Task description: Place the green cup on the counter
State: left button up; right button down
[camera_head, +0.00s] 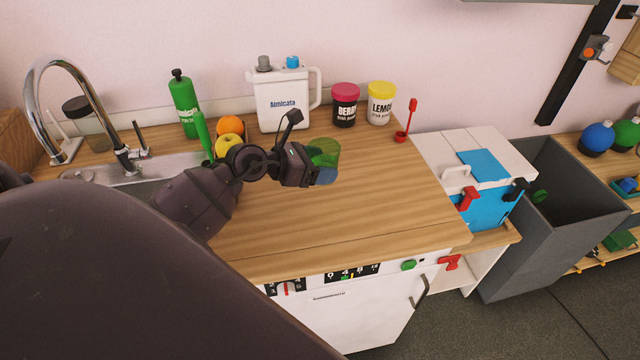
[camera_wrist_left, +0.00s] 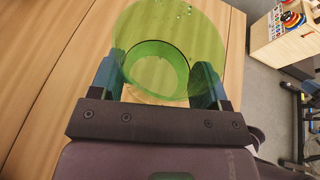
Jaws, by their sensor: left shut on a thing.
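The green cup (camera_head: 325,150) is see-through and is held at the end of my left arm, above the wooden counter (camera_head: 390,200) in the head view. My left gripper (camera_head: 318,172) is shut on it. In the left wrist view the cup (camera_wrist_left: 170,25) sits between the two blue-grey fingers of the left gripper (camera_wrist_left: 160,90), with its round rim or base ring facing the camera. The wooden counter (camera_wrist_left: 50,60) shows behind and through the cup. I cannot tell the exact gap between cup and counter. My right gripper is not in view.
A white jug (camera_head: 283,105), a dark jar with a pink lid (camera_head: 345,108) and a yellow-lidded jar (camera_head: 381,105) stand along the back. Fruit (camera_head: 229,126) and a green bottle (camera_head: 184,100) are near the sink (camera_head: 150,180). The counter's middle and right are clear.

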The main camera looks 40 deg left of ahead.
pick_arm(q)
jog(key=shift+f, duration=0.95)
notch_tip(320, 180, down, 3)
jog(key=shift+f+b, duration=0.15)
jog(key=shift+b, duration=0.3)
jog(key=shift+f, duration=0.25)
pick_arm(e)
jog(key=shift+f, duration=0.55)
pick_arm(q)
jog(key=shift+f, duration=0.15)
